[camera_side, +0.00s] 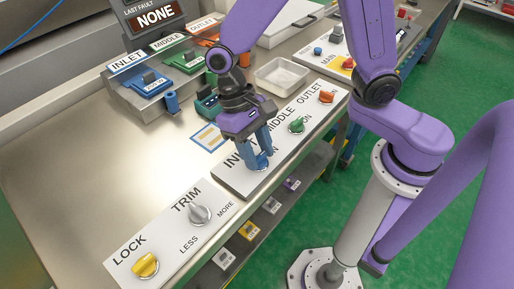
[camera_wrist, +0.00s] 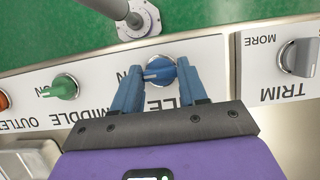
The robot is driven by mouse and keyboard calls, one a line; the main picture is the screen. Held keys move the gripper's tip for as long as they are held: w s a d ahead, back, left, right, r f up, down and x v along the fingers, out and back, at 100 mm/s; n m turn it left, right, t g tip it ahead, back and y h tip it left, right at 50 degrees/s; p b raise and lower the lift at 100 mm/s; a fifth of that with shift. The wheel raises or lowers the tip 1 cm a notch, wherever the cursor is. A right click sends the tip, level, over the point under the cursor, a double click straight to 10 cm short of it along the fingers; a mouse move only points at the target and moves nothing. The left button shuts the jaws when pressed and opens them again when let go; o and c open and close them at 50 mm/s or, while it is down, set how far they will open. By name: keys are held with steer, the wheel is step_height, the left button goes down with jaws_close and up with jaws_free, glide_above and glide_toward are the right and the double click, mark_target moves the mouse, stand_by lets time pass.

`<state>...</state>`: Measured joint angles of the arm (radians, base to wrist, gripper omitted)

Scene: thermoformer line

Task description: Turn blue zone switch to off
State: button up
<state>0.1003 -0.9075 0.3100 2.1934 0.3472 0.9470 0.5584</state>
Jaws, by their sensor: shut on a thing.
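The blue zone switch (camera_side: 263,165) is a round knob on the white panel labelled INLET, MIDDLE and OUTLET. In the wrist view the blue switch (camera_wrist: 161,70) sits between my two blue fingers, its light pointer mark aimed left towards the partly hidden ON lettering. My gripper (camera_side: 259,158) points down at the panel from above and is shut on this knob; the wrist view also shows my gripper (camera_wrist: 159,80). The fingers and palm cover part of the INLET label and of the lettering around the knob.
The green knob (camera_side: 296,125) and orange knob (camera_side: 326,97) stand on the same panel. The grey TRIM knob (camera_side: 199,214) and yellow LOCK knob (camera_side: 146,265) are on the nearer panel. The bench's left side is bare.

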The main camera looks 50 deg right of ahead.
steer(key=shift+n, duration=0.3)
steer(key=n, duration=0.2)
steer(key=n+h, duration=0.1)
steer(key=shift+a+n+h, duration=0.15)
steer(key=shift+n+h, duration=0.15)
steer(key=shift+n, duration=0.1)
steer(key=n, duration=0.2)
steer(key=n+t+h, duration=0.1)
steer(key=n, duration=0.1)
steer(key=shift+a+n+h, duration=0.15)
steer(key=shift+n+h, duration=0.15)
steer(key=n+t, duration=0.1)
steer(key=n, duration=0.3)
steer(key=shift+s+t+h, duration=0.15)
steer(key=shift+t+h, duration=0.25)
steer(key=shift+s+n+t, duration=0.1)
steer(key=shift+n+t, duration=0.7)
steer(key=shift+n, duration=1.7)
steer(key=o, duration=1.1)
steer(key=shift+c, duration=0.2)
steer(key=shift+a+r, duration=0.1)
steer(key=shift+r, duration=0.05)
steer(key=v, duration=1.7)
steer(key=shift+a, duration=0.35)
